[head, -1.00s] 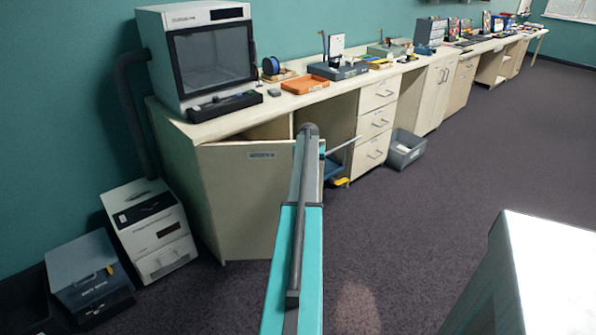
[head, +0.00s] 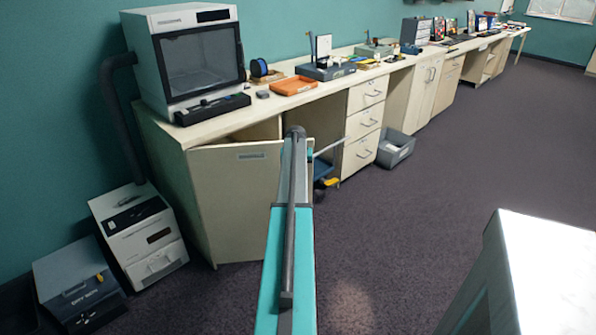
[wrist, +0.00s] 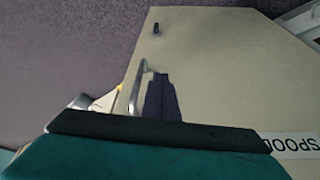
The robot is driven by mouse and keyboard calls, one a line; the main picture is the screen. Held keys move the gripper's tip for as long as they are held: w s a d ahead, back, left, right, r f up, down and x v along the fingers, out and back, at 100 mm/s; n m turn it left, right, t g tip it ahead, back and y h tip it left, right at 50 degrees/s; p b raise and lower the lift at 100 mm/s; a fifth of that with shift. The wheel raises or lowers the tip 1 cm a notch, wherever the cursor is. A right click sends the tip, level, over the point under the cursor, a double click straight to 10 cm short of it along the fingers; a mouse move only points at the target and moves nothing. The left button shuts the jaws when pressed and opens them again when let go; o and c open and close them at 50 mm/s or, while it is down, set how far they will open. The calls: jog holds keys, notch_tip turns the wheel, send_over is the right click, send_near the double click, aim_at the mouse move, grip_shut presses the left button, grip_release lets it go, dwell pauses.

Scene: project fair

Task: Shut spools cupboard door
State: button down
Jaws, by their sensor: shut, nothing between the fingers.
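The pale spools cupboard door (head: 225,195) hangs ajar under the left end of the bench in the head view, with a dark gap above its top edge. Its small label (head: 252,156) is near the top. In the wrist view the door (wrist: 215,70) fills the middle, with an upside-down label (wrist: 290,146) reading "SPOOL" and a metal bar handle (wrist: 137,88). My gripper (wrist: 160,82) is shut and empty, its dark fingers in front of the door close beside the handle. I cannot tell whether they touch it. In the head view my arm hides part of the door.
A white enclosed machine (head: 190,60) stands on the bench above the door. A printer-like box (head: 138,235) and a grey-blue box (head: 80,285) stand on the floor at left. A grey bin (head: 395,148) is by the drawers (head: 362,125). The carpet at right is mostly open.

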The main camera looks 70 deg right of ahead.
jog(key=s+a+r+b, duration=0.1)
jog(key=s+a+r, duration=0.2)
jog(key=r, duration=0.6)
jog(key=shift+s+a+r, duration=0.15)
jog(key=shift+s+a, duration=0.25)
jog(key=shift+a, duration=0.6)
jog(key=shift+w, duration=0.1)
